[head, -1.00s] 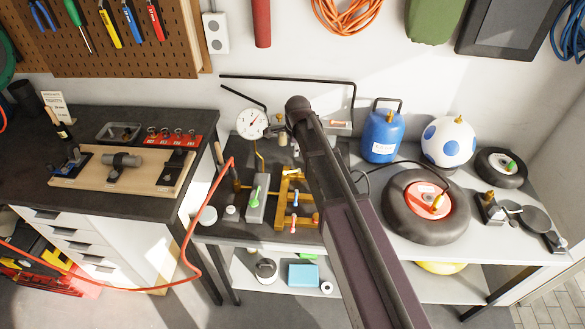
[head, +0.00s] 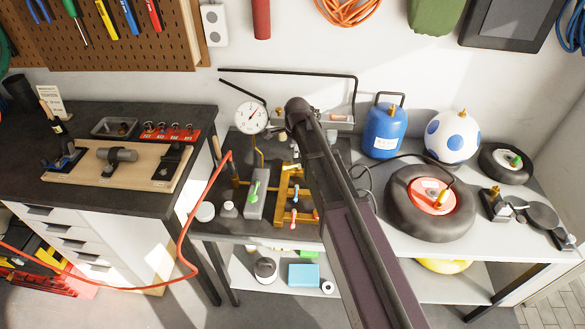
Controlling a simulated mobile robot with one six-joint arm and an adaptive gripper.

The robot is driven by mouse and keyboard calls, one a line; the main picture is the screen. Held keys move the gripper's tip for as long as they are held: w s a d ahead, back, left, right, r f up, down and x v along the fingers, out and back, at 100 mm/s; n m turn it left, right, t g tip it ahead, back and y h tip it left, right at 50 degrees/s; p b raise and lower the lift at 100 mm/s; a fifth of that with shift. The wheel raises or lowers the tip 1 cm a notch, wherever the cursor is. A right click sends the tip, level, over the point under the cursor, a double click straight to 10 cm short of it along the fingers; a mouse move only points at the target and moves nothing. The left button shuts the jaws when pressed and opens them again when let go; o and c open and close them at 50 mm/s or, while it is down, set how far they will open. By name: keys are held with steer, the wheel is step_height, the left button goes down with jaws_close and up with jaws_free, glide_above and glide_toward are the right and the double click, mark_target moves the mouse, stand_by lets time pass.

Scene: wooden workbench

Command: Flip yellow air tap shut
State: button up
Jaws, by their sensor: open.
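A yellow-brass pipe manifold (head: 281,197) stands on the dark mat left of my arm. A grey block with a green lever (head: 254,190) stands just left of the manifold. My arm crosses the middle of the head view, and its upper end is right of the manifold. My gripper does not show.
A round gauge (head: 251,117) stands behind the manifold. A red hose (head: 185,235) loops down at the left. A tyre (head: 429,203), a blue tank (head: 384,131) and a spotted ball (head: 452,137) stand on the right. A wooden board (head: 115,165) lies on the left bench.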

mark_target(291, 167)
steer(key=shift+w+a+f+b, duration=0.1)
steer(key=shift+w+f+b, duration=0.2)
steer(key=shift+f+b, duration=1.2)
steer(key=shift+w+a+f+b, duration=0.1)
steer(key=shift+w+f+b, duration=0.2)
steer(key=shift+f+b, duration=1.25)
steer(key=shift+w+a+f+b, duration=0.1)
steer(key=shift+w+f+b, duration=0.2)
steer(key=shift+f+b, duration=1.2)
steer(key=shift+f, duration=0.15)
jaws_close()
